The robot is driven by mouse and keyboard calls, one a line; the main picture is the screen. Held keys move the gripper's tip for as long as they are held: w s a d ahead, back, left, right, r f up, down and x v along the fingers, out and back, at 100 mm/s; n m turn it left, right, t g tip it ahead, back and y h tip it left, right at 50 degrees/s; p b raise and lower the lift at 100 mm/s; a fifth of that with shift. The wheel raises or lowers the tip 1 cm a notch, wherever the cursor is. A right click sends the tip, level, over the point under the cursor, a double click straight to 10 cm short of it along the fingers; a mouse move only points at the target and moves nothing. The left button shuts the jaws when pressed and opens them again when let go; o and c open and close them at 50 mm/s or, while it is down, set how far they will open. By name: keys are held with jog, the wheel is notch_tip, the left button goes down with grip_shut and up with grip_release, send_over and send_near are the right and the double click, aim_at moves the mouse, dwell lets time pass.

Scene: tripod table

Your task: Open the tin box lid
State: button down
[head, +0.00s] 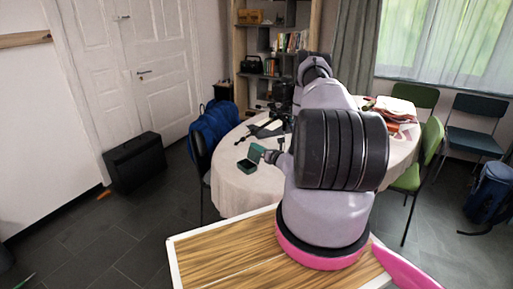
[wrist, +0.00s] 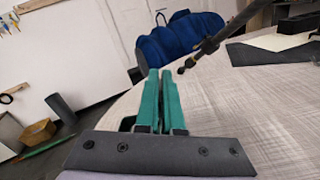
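The tin box (head: 247,166) is a small dark green box on the near left part of the round table in the head view. Its top shows a dark area inside a lighter green rim; I cannot tell how its lid stands. My gripper (head: 257,153) has teal fingers and is just above and right of the box, very close to it. In the wrist view my gripper (wrist: 160,75) shows its two fingers nearly together, with only a narrow gap and nothing clearly held between them. The box is mostly hidden there behind the fingers and palm.
The round table (head: 235,190) has a pale cloth. A black tripod (wrist: 215,40) lies on it beyond the fingers. Books and papers (head: 395,110) are at its right. Chairs stand around it, one with a blue backpack (head: 212,122). A black case (head: 134,162) stands by the door.

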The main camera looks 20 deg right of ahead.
jog(key=shift+s+a+r+n, duration=0.2)
jog(key=shift+a+n, duration=0.5)
jog(key=shift+n, duration=0.4)
jog(key=c, duration=1)
grip_release()
jog(key=shift+c, duration=0.2)
jog(key=v, duration=1)
jog(key=shift+s, duration=0.4)
jog(key=shift+d, duration=0.15)
